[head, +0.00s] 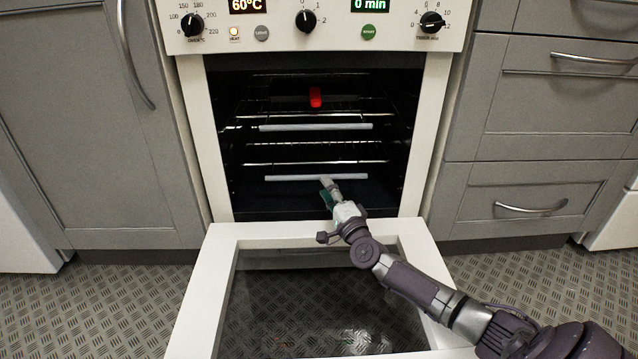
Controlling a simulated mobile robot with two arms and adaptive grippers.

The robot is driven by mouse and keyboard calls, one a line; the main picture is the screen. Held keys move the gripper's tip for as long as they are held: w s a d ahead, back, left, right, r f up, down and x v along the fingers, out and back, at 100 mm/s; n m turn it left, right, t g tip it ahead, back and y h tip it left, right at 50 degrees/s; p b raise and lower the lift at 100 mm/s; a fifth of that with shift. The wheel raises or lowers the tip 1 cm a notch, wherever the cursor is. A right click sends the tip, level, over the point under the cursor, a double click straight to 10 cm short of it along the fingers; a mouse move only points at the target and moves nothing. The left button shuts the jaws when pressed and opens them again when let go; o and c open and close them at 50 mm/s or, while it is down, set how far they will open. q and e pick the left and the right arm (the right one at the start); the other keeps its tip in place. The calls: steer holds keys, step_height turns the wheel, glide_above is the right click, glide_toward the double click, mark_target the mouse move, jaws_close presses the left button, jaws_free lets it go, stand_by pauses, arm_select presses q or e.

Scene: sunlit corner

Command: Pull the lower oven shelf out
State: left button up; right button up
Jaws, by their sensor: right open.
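The oven (195,110) stands straight ahead with its door (205,290) folded down flat toward me. Inside are two wire shelves, each with a pale bar along its front. The lower oven shelf (290,178) sits inside the cavity, below the upper shelf (285,127). My right gripper (327,188) reaches in over the open door and is at the lower shelf's front bar, near its middle. It is open. I cannot tell whether its fingers touch the bar or lie around it. My left gripper is out of view.
A small red object (315,97) is at the upper shelf. The control panel (335,30) with knobs and displays is above the cavity. Grey cabinets (90,130) and drawers (560,110) with handles flank the oven. The lowered door lies under my right arm.

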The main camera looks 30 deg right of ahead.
mark_target(319, 177)
steer(key=b+x, duration=0.2)
steer(key=x, duration=0.2)
steer(key=shift+f, duration=0.1)
steer(key=shift+w+d, duration=0.1)
steer(key=shift+w, duration=0.5)
jaws_close()
